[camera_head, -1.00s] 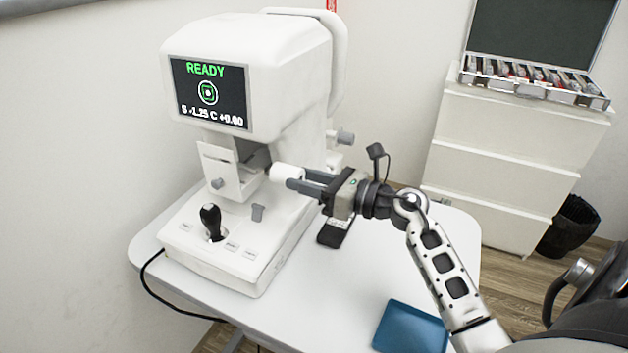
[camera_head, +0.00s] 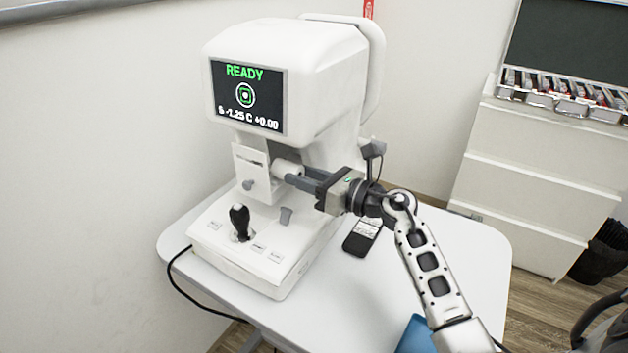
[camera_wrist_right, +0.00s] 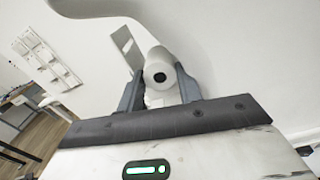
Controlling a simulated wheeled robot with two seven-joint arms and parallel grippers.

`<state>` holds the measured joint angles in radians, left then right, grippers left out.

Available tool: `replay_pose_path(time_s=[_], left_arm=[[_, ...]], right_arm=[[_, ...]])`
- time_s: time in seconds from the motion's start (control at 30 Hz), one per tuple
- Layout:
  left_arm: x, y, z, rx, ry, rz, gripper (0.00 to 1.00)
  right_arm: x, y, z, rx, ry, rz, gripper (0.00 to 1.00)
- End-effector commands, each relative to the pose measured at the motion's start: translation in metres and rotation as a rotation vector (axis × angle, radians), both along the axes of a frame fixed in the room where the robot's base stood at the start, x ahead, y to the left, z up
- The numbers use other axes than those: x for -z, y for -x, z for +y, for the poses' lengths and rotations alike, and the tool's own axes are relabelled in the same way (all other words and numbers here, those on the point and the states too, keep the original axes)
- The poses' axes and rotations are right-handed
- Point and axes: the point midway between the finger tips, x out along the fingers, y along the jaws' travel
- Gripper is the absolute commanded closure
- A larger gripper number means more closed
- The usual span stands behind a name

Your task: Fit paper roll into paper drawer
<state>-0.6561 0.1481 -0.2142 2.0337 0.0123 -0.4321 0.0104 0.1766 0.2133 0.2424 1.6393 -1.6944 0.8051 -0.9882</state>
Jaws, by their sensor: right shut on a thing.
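The white paper roll (camera_head: 289,168) is between the fingers of my right gripper (camera_head: 297,177), which is shut on it. In the right wrist view the paper roll (camera_wrist_right: 157,58) shows its dark core hole, held between the two grey fingers (camera_wrist_right: 158,84). The paper drawer (camera_head: 254,174) stands out from the white eye-test machine (camera_head: 300,75), its front plate with a slot and a grey knob. The roll is right beside the plate, at the drawer's open side. The plate hides part of the drawer's inside, so I cannot tell whether the roll touches it. My left gripper is not in view.
A dark phone-like device (camera_head: 362,238) lies on the white table (camera_head: 400,268). A blue tray (camera_head: 414,336) is at the front edge. The table's right part is clear.

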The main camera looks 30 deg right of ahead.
Motion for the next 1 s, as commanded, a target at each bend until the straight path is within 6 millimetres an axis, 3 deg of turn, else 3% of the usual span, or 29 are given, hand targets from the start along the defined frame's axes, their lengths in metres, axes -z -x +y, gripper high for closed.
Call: replay_pose_path(time_s=[0.6,1.0], left_arm=[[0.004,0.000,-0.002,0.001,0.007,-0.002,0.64],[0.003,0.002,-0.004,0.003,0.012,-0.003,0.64]], right_arm=[[0.001,-0.037,0.022,-0.001,-0.001,-0.001,0.78],[0.001,-0.047,0.028,-0.001,0.000,0.000,0.78]])
